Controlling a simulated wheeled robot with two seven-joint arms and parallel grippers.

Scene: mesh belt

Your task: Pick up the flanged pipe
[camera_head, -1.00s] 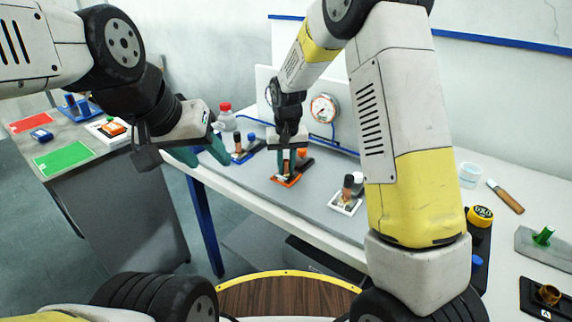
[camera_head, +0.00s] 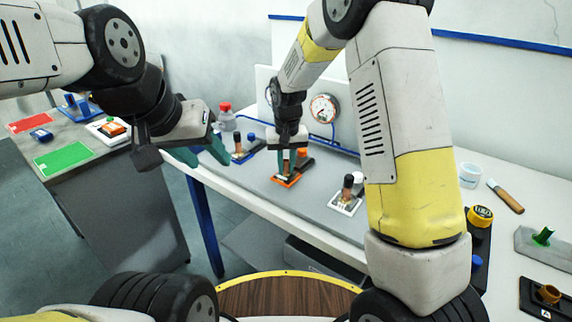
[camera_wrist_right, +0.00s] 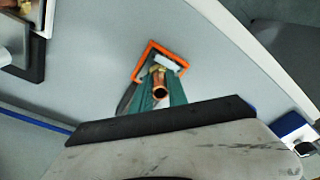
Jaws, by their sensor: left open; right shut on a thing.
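A short copper-coloured pipe (camera_wrist_right: 160,87) stands on an orange-edged plate (camera_wrist_right: 142,65), which also shows on the bench in the head view (camera_head: 286,181). My right gripper (camera_head: 288,165) points down over this plate. Its green fingers are shut on the pipe, one on each side in the right wrist view (camera_wrist_right: 160,92). The pipe's lower end and any flange are mostly hidden, and I cannot tell whether it is clear of the plate.
A side table (camera_head: 75,135) with red and green mats is at the left.

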